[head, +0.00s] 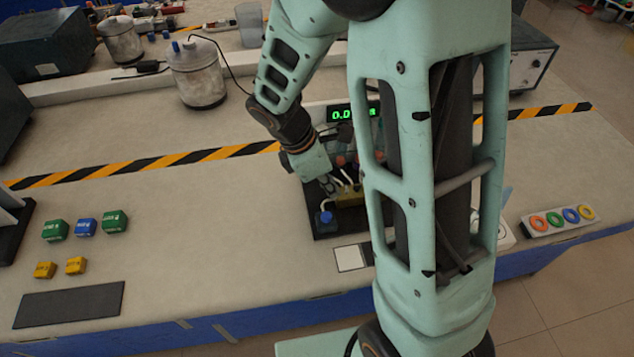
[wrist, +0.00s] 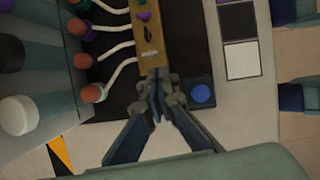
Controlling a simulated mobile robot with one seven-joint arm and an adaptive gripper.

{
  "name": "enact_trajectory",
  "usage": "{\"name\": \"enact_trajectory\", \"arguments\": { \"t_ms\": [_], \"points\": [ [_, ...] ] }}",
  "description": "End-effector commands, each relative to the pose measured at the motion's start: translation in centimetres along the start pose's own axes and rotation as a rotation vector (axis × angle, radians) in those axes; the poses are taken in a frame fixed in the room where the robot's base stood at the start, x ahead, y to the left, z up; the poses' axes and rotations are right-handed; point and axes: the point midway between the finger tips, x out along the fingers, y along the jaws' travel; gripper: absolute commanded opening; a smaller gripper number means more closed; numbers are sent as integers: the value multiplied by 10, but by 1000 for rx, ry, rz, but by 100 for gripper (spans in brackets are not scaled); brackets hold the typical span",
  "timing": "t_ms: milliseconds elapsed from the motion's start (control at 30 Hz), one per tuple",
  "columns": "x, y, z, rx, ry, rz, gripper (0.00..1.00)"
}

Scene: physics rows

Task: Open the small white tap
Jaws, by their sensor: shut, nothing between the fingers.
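The brass-coloured block (wrist: 149,35) runs up the middle of the wrist view with small taps on it. A small pale piece, which looks like the white tap (wrist: 150,53), sits near its lower end. A purple tap (wrist: 145,16) is farther up. My gripper (wrist: 158,74) is shut and empty, its tips at the block's lower end just below the pale piece; I cannot tell whether they touch. In the head view my gripper (head: 330,187) points down at the block (head: 349,197), partly hidden by my arm.
White tubes (wrist: 118,75) join the block to orange-capped vessels (wrist: 94,93) on its left. A blue knob (wrist: 201,93) stands to the right on the dark base (head: 327,233). A green-digit display (head: 343,114) stands behind.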

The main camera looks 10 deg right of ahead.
Motion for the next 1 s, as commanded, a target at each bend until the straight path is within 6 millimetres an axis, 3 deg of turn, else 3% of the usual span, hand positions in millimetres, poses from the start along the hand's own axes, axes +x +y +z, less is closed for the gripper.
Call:
{"name": "enact_trajectory", "arguments": {
  "t_ms": [200, 1000],
  "points": [
    [5, 0, 13, -1, -1, -1, 0],
    [5, 0, 14, -12, 0, 4, 0]
  ]
}}
